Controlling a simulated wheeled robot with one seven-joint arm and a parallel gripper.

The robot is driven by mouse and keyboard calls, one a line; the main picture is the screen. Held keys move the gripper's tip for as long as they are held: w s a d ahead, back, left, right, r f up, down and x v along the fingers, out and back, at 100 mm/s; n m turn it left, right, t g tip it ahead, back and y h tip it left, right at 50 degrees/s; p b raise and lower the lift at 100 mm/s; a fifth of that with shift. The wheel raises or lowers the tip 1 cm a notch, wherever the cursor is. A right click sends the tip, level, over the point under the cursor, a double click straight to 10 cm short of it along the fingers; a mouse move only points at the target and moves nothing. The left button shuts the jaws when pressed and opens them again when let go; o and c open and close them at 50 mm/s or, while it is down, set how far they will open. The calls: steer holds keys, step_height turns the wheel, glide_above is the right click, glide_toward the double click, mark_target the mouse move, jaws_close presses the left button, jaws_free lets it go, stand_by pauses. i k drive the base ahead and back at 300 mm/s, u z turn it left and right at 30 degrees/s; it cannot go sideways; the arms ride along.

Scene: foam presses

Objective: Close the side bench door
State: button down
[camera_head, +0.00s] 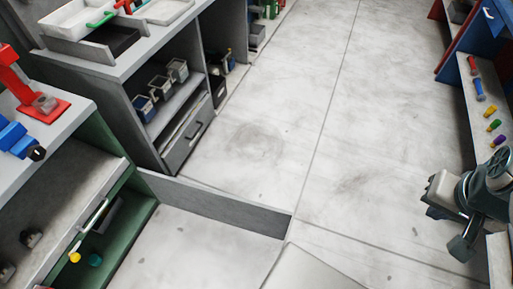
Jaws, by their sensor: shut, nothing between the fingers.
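The side bench door looks to be the grey panel (220,205) standing out from the green-sided bench (125,215) at the left. It is swung open, reaching out over the floor, and its top edge runs to a free corner near the middle of the picture. The bench's inside shows, with shelves and small items. My gripper (462,246) is at the right edge, shut and empty, well apart from the door. Its fingers are small and partly hard to make out.
A grey cabinet (138,83) with trays on top and bins inside stands behind the door. A shelf (482,105) with coloured tools is at the far right, close to my arm. The floor (340,150) between is clear. A red tool (40,100) sits on the bench top.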

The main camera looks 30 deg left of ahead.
mark_target(243, 213)
steer(key=i, duration=2.75)
steer(key=u, duration=4.4)
